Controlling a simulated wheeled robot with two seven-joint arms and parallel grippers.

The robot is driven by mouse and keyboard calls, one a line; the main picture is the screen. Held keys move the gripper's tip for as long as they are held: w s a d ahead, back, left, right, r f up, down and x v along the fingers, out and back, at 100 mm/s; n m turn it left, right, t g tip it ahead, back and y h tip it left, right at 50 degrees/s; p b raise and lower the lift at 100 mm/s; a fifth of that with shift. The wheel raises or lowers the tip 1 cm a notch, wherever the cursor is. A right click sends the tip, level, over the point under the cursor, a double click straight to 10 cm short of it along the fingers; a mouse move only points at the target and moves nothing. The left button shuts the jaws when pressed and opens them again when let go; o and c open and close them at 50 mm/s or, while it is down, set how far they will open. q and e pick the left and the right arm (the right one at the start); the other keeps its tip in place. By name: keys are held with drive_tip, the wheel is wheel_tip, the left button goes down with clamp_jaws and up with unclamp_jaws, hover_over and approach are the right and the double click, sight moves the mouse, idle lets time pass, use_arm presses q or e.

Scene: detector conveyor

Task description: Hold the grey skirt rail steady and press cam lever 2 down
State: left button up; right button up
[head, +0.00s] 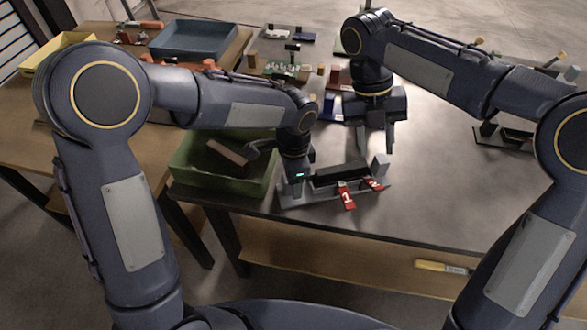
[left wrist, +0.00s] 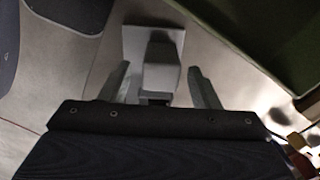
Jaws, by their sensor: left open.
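A fixture with a black bar (head: 340,175) stands near the table's front edge, on a pale grey base strip (head: 318,199) that looks like the skirt rail. Two red levers stick out at its front: one marked 1 (head: 347,197), and cam lever 2 (head: 375,184) to its right, its digit hard to read. My left gripper is over the fixture's left end, mostly hidden by its wrist in the head view. In the left wrist view the left gripper (left wrist: 160,92) is open, its fingers either side of a grey block (left wrist: 160,65); contact is unclear. My right gripper (head: 376,143) is open and empty, above and behind the fixture.
A green bin (head: 190,180) holding a brown piece is left of the fixture. A blue tray (head: 195,40) and yellow bin (head: 60,50) are farther back. A green circuit board (head: 285,72) lies behind.

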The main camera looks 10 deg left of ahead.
use_arm(q)
clamp_jaws()
use_arm(e)
drive_tip(key=c, duration=0.7)
drive_tip(key=shift+s+d, duration=0.15)
drive_tip(key=shift+d, duration=0.05)
clamp_jaws()
drive_tip(key=s+d+f+m+t+y, duration=0.1)
drive_tip(key=s+d+m+t+y, duration=0.1)
drive_tip(key=m, duration=1)
drive_tip(key=s+d+f+m+t+y, duration=0.1)
drive_tip(key=s+d+m+t+y, duration=0.2)
drive_tip(key=m, duration=0.9)
drive_tip(key=d+y, duration=0.3)
drive_tip(key=y, duration=0.1)
drive_tip(key=shift+d+f+t, duration=0.15)
drive_tip(key=shift+f+t, duration=0.25)
drive_tip(key=shift+f, duration=0.15)
